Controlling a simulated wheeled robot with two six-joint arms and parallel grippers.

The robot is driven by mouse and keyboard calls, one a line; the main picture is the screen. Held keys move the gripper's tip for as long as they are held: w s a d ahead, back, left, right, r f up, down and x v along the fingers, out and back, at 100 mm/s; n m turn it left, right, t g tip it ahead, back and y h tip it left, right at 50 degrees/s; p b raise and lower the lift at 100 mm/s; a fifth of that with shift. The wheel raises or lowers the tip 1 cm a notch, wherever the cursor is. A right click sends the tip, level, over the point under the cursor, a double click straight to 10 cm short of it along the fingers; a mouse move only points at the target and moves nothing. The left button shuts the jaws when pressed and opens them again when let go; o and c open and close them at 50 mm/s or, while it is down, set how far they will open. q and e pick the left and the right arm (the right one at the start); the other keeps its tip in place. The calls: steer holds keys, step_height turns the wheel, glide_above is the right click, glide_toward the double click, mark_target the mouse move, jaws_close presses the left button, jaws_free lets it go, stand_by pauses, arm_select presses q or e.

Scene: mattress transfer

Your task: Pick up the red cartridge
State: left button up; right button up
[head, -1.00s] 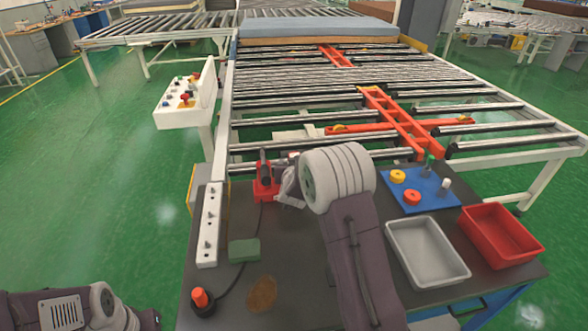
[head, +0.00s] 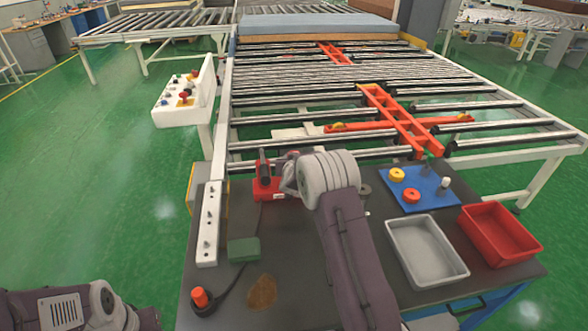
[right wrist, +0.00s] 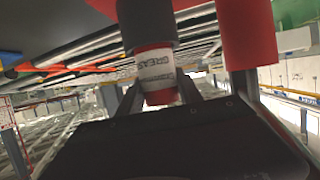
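In the right wrist view, a cylinder (right wrist: 156,75) with a red end, a white label reading GREASE and a dark upper part sits between the two fingers of my right gripper (right wrist: 160,92). The fingers flank it closely; whether they press on it cannot be told. In the head view, my right gripper (head: 289,178) is beside a red piece with a dark upright (head: 265,186) on the dark table. I cannot separate the cartridge there, as my right arm and wrist hide part of that spot. My left arm shows at lower left, its gripper out of view.
A red block (right wrist: 249,40) stands close right of the cylinder in the right wrist view. On the table (head: 300,270) are a grey bin (head: 427,276), a red bin (head: 533,250), a blue mat (head: 428,204), a green box (head: 243,250) and an orange knob (head: 200,297). The roller conveyor lies behind.

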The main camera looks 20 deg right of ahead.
jaws_close()
step_height(320, 180, up, 18)
steer(key=p, duration=0.7)
